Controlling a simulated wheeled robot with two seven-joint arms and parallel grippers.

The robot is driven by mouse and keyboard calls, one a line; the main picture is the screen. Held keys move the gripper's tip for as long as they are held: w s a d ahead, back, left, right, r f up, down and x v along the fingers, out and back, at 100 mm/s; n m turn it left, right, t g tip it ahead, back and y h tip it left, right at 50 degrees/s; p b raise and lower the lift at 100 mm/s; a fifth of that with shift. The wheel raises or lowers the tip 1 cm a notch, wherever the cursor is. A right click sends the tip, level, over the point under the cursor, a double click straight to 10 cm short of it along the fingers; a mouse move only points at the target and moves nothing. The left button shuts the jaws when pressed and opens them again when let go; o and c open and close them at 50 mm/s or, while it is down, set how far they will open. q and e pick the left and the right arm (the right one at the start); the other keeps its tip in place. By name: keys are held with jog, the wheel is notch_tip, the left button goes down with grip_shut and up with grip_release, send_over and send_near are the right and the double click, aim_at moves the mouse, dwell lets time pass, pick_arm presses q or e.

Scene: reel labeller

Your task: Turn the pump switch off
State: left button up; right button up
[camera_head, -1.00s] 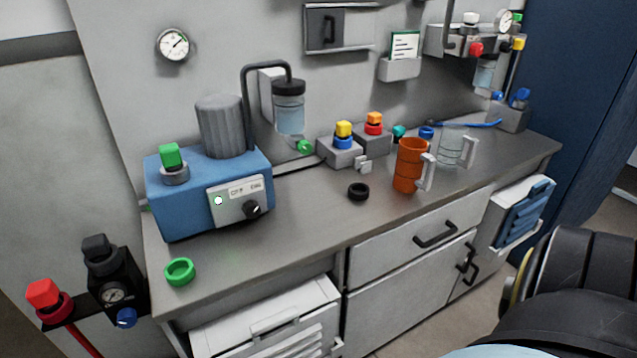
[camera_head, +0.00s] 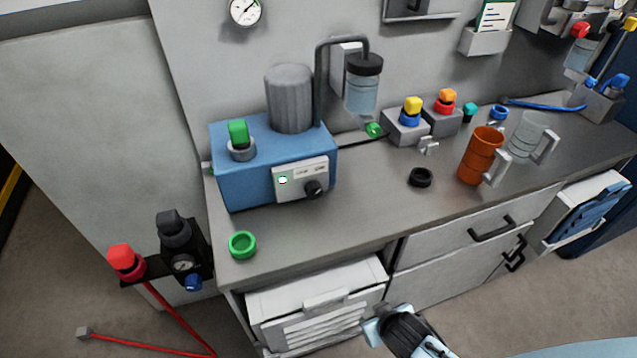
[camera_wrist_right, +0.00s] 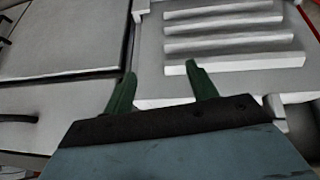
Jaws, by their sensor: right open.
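The blue pump (camera_head: 255,178) stands on the left part of the bench, with a grey motor cylinder on top. Its white front panel (camera_head: 293,191) carries a lit green indicator (camera_head: 283,180) and a black knob (camera_head: 314,190), apparently the pump switch. The panel lettering is too small to read. My right arm shows at the bottom of the head view, low in front of the cabinets and well below the pump. In the right wrist view my right gripper (camera_wrist_right: 160,82) has its two green fingers apart, with nothing between them. The pump is outside that view. My left gripper is not seen.
A green ring (camera_head: 242,245) and a black ring (camera_head: 420,177) lie on the bench. An orange mug (camera_head: 480,157) and a clear mug (camera_head: 527,137) stand to the right. A red-capped valve (camera_head: 126,262) is left of the bench.

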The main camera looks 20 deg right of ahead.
jog(key=w+a+r+m+t+p, duration=0.15)
jog(key=w+r, duration=0.25)
jog(key=r, duration=0.9)
jog(key=t+y+p, duration=0.2)
jog(key=t, duration=0.4)
send_near(315, 194)
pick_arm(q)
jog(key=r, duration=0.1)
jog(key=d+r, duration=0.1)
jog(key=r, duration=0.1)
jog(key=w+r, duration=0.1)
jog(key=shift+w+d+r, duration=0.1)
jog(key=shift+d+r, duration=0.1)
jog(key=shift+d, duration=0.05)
pick_arm(e)
jog(key=shift+m, duration=0.45)
jog(key=x, duration=0.9)
jog(key=shift+f, duration=0.1)
jog(key=c, duration=1)
